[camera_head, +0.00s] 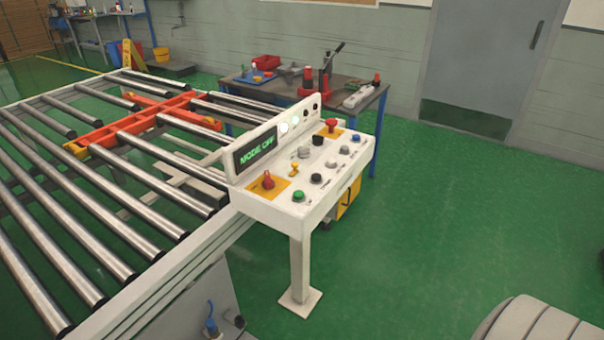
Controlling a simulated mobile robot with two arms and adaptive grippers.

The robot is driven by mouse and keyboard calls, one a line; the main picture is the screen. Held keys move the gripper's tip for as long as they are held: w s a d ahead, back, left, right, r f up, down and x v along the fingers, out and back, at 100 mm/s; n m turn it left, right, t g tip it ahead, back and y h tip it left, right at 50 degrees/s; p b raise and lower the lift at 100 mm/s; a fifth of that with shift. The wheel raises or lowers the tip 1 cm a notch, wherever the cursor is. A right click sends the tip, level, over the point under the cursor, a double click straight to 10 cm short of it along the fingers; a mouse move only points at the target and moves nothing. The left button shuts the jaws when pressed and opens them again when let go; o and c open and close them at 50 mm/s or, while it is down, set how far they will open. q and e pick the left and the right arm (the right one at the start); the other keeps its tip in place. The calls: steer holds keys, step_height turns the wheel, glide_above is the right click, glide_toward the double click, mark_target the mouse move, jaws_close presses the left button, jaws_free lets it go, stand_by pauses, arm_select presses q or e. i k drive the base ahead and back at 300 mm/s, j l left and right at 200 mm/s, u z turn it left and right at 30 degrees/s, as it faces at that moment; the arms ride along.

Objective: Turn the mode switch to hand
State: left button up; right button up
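A white control console (262,208) stands on a post beside the roller conveyor. Its dark display (256,149) reads "MODE OFF" in green letters. The sloped top carries several controls: a grey knob (305,152), a small yellow handle (294,170), a black knob (317,140), a green button (298,196), a blue button (355,138) and red knobs on yellow plates at the near left (268,182) and far end (331,125). The labels are too small to read, so I cannot tell which control is the mode switch. Neither of my grippers is in view.
The roller conveyor (75,205) with an orange frame (145,122) fills the left. A workbench (345,82) with tools stands behind the console. A grey door (487,60) is at the back. Green floor (455,210) is open right of the console.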

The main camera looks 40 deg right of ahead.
mark_target(303, 152)
steer(key=i+l, duration=0.1)
steer(key=l, duration=0.5)
steer(key=i+l, duration=0.1)
steer(key=l, duration=0.5)
steer(key=i+l+u, duration=0.1)
steer(key=l, duration=0.5)
